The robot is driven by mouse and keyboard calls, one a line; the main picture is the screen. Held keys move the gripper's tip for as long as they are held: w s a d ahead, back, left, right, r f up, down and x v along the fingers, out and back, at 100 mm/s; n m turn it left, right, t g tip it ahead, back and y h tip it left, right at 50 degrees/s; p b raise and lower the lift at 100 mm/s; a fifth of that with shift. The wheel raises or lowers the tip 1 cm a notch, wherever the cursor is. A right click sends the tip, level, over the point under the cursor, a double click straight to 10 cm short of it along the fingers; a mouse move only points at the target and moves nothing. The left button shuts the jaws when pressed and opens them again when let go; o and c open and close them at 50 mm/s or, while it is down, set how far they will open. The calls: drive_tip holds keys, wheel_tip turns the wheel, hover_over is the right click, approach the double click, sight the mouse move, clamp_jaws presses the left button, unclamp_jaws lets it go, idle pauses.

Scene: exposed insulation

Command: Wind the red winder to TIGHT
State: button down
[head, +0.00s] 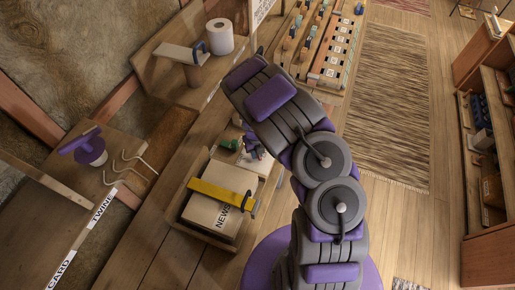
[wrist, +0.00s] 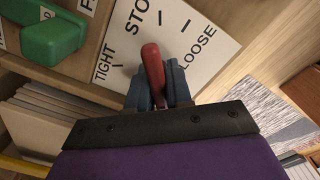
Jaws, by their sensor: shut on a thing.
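In the wrist view, the red winder (wrist: 153,68) stands up between the blue fingers of my gripper (wrist: 158,86). My gripper is shut on it. Behind it is a white plate (wrist: 195,40) with TIGHT at the left, a partly covered word starting STO at the top, and LOOSE at the right. The winder's red end lies between TIGHT and STO, leaning slightly left; its base is hidden by the gripper. In the head view, my arm covers much of this area, and I cannot make out the winder there.
A green handle (wrist: 52,38) sits left of the plate in the wrist view. A paper roll (head: 219,37) stands on the bench. Floor at right is free.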

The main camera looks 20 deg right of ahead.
drive_tip(key=shift+w+r+m, duration=0.1)
drive_tip(key=shift+w+m, duration=0.1)
drive_tip(key=shift+m, duration=0.3)
drive_tip(key=shift+m, duration=0.9)
drive_tip(key=shift+m, duration=0.8)
drive_tip(key=c, duration=1.1)
unclamp_jaws()
drive_tip(key=shift+s, duration=0.1)
